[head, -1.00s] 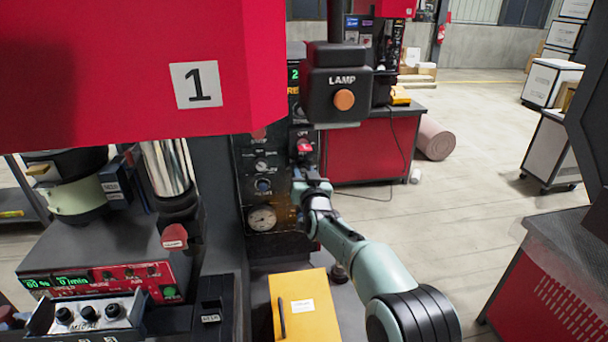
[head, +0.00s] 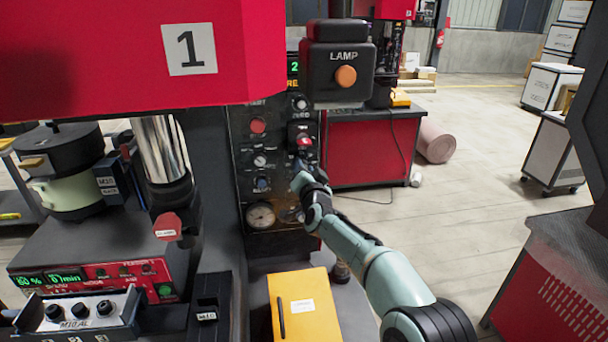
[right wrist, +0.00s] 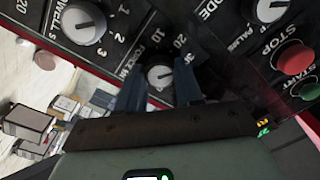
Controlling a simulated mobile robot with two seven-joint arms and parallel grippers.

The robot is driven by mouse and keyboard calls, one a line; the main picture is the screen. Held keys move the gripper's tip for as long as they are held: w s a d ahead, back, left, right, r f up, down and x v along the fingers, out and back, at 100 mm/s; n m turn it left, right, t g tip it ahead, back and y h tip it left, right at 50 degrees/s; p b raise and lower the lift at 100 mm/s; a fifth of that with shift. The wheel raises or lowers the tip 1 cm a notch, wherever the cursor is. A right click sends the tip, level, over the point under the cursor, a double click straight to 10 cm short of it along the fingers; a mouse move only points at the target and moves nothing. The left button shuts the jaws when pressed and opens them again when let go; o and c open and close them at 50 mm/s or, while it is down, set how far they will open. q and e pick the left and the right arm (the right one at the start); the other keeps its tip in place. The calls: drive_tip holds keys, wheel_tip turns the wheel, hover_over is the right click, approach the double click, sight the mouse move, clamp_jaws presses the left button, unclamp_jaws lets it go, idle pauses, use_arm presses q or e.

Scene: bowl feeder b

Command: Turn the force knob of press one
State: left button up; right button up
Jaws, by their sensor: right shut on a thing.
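The force knob (right wrist: 160,75) is a small grey dial with numbers around it and lettering that reads like force kN beside it, in the right wrist view. My right gripper (right wrist: 161,93) has one finger on each side of it and is shut on it. In the head view my right gripper (head: 301,170) is at the right side of press one's dark control panel (head: 243,187), below a red switch (head: 304,141). There the gripper hides the knob. Press one (head: 110,75) is the red machine marked 1. My left gripper is not in view.
Other dials (right wrist: 84,24) and a red stop button (right wrist: 295,58) sit close around the gripper.

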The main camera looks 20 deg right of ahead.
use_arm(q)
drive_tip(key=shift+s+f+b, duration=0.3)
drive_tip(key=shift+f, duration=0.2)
use_arm(e)
drive_tip(key=shift+m, duration=1.1)
drive_tip(key=o, duration=1)
drive_tip(key=shift+o, duration=0.2)
use_arm(q)
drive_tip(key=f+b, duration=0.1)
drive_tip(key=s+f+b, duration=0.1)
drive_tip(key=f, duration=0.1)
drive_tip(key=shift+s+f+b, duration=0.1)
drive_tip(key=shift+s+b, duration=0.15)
drive_tip(key=shift+b, duration=0.15)
use_arm(e)
drive_tip(key=v, duration=1.3)
drive_tip(key=shift+s, duration=0.15)
